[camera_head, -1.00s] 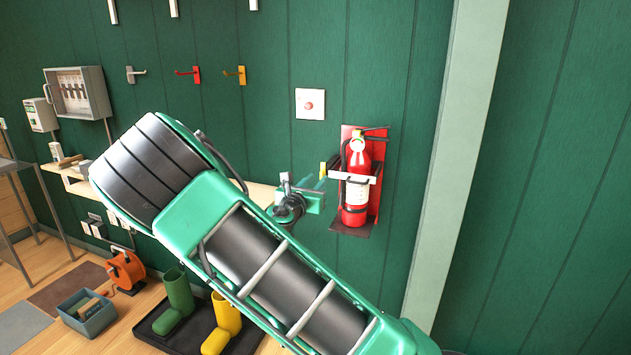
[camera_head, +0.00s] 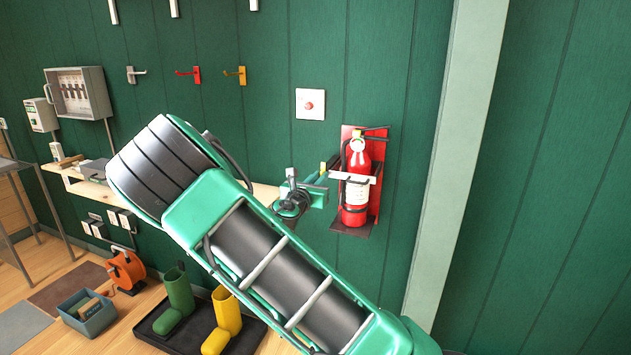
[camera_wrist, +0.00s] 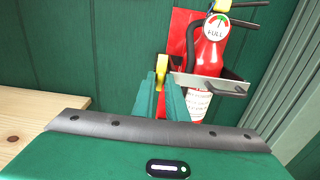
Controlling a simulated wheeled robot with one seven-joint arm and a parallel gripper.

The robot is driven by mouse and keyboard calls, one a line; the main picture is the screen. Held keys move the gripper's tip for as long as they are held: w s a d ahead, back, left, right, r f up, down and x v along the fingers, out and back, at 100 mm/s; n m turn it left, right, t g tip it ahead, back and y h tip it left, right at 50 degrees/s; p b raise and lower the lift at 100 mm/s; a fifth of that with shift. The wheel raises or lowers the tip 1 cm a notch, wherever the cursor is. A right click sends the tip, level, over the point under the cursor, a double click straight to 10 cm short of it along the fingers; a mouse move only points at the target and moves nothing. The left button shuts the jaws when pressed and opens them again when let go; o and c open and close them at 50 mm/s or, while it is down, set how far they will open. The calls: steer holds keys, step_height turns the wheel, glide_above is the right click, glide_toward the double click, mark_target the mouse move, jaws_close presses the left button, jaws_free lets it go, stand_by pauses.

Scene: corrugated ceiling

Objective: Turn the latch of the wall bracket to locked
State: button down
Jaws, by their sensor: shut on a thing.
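A red fire extinguisher (camera_head: 357,190) stands upright in a wall bracket (camera_head: 374,205) with a red back plate and a pale metal band. The extinguisher (camera_wrist: 208,52) and the bracket's band (camera_wrist: 212,84) also show in the wrist view. A yellow latch (camera_wrist: 162,72) sits at the left end of the band. My gripper (camera_wrist: 161,94) is shut on this latch, with its green fingers on either side of it. In the head view my gripper (camera_head: 328,168) reaches the bracket's left side from below left. The latch's lower part is hidden between the fingers.
A wooden shelf (camera_head: 265,193) runs along the wall to the left, partly behind my arm. A white plate with a red button (camera_head: 310,104) is on the wall above. The green wall right of the extinguisher is clear up to a pale post (camera_head: 455,150).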

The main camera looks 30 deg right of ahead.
steer(key=shift+w+m, duration=0.1)
steer(key=shift+m, duration=0.2)
steer(key=shift+s+d+f+m, duration=0.1)
steer(key=shift+m, duration=2.8)
steer(key=shift+s+d+m, duration=0.1)
steer(key=shift+d+m, duration=0.05)
steer(key=shift+m, duration=2.75)
steer(key=shift+d+f+m, duration=0.1)
steer(key=shift+m, duration=2.8)
steer(key=c, duration=1.9)
jaws_free()
steer(key=shift+o, duration=0.2)
steer(key=shift+a, duration=0.1)
